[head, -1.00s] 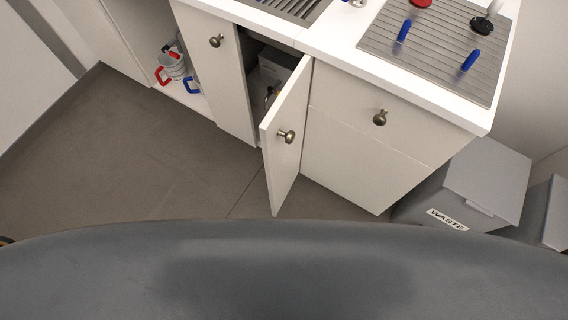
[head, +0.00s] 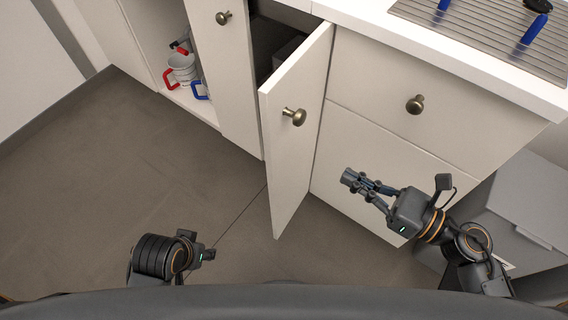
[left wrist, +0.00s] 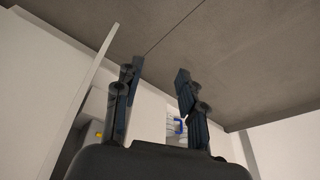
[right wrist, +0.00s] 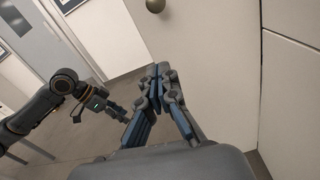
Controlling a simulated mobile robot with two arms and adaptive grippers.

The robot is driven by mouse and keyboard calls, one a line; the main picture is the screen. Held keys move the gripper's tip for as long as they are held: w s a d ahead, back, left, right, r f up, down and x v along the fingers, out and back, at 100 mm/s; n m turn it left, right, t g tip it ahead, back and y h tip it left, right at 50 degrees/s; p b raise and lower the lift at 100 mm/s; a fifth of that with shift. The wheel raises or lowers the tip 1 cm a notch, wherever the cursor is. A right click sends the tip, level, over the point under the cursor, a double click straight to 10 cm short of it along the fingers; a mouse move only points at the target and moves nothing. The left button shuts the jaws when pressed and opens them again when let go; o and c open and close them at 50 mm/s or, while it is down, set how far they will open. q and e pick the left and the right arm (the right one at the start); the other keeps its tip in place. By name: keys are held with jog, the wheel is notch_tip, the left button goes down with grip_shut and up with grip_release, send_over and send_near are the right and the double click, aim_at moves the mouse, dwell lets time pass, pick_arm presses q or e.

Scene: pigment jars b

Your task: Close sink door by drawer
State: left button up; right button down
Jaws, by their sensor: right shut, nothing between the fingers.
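The white sink door (head: 298,160) stands open in the head view, hinged beside the drawer (head: 395,85) and sticking out over the floor. Its round metal knob (head: 294,117) faces my right side. My right gripper (head: 350,178) is shut and empty, to the right of the door, apart from its outer face. The right wrist view shows its fingertips (right wrist: 160,72) pointing at the door (right wrist: 200,50), with the knob (right wrist: 155,5) at the top edge. My left gripper (head: 206,254) is low on the left; its fingers (left wrist: 157,72) are apart and empty in the left wrist view.
The cabinet behind the door is dark inside. Mugs with red and blue handles (head: 182,70) sit on an open shelf at left. A grey waste bin (head: 525,210) stands at right, near my right arm. The floor (head: 150,170) left of the door is clear.

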jog(key=s+n+g, duration=0.1)
jog(key=n, duration=0.1)
pick_arm(q)
notch_tip(320, 180, down, 7)
jog(key=p, duration=0.2)
jog(key=shift+w, duration=0.15)
pick_arm(e)
send_near(273, 145)
jog(key=x, duration=0.7)
jog(key=shift+f, duration=0.15)
pick_arm(q)
jog(key=shift+d, duration=0.1)
jog(key=shift+r, duration=0.15)
pick_arm(e)
jog(key=shift+w+a, duration=0.1)
jog(key=shift+w, duration=0.05)
